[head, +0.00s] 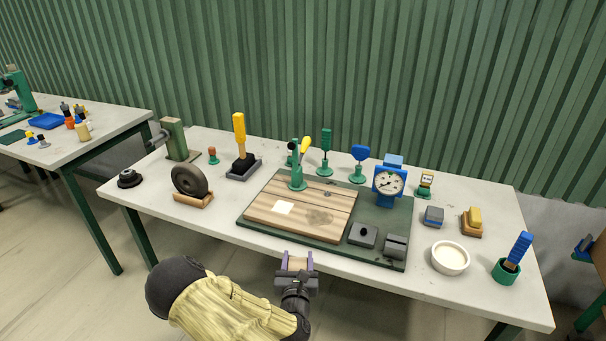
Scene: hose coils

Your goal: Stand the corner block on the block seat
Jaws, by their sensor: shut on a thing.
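My gripper (297,262) is at the front edge of the table, low in the head view. Its two purple-grey fingers are shut on a small tan block (297,265), which I take for the corner block; its shape is mostly hidden by the fingers. A pale square (283,207) lies on the left part of the wooden board (325,205), beyond my gripper; it may be the block seat, but I cannot tell for sure. The held block is apart from it.
The board lies on a dark green base plate (386,222) with a green toggle clamp (298,178), a blue dial gauge (389,182) and two dark grey blocks. A black wheel (190,181) stands left; a white bowl (450,257) stands right.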

